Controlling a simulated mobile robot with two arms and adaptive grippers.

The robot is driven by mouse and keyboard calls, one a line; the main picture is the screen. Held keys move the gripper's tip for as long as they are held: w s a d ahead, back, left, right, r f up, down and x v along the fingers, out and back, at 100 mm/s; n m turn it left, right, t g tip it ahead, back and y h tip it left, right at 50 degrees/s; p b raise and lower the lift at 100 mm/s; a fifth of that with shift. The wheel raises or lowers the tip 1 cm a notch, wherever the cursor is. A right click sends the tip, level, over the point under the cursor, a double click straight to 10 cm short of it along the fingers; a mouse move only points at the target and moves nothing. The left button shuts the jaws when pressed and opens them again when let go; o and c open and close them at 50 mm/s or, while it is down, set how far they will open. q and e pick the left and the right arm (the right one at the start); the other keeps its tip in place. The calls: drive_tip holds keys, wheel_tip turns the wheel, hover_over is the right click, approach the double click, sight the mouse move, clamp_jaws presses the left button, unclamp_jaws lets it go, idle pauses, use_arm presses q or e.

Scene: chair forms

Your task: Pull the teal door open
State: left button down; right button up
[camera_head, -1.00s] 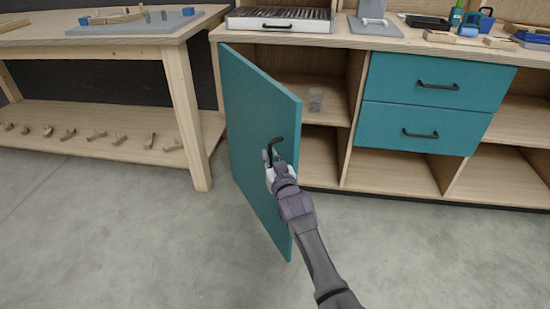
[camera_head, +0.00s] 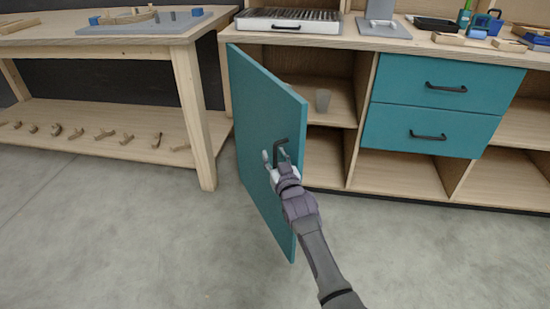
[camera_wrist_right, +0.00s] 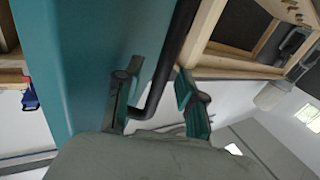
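The teal door (camera_head: 258,105) stands swung out from the left cabinet bay, showing the shelf inside. It also fills the left of the wrist view (camera_wrist_right: 80,60). Its black bar handle (camera_head: 276,139) is on the door's face near the free edge. My right gripper (camera_head: 275,155) is at the handle with its two fingers spread apart. In the right wrist view the handle (camera_wrist_right: 178,45) runs between the open fingers, with gaps visible around its lower bend. My left gripper is not in view.
Two teal drawers (camera_head: 445,82) are shut to the right. A wooden table (camera_head: 185,100) stands close on the left. The grey floor (camera_head: 120,240) in front is clear.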

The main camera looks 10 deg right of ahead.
drive_tip(key=s+d, duration=0.1)
drive_tip(key=s, duration=1.1)
drive_tip(key=shift+d, duration=0.3)
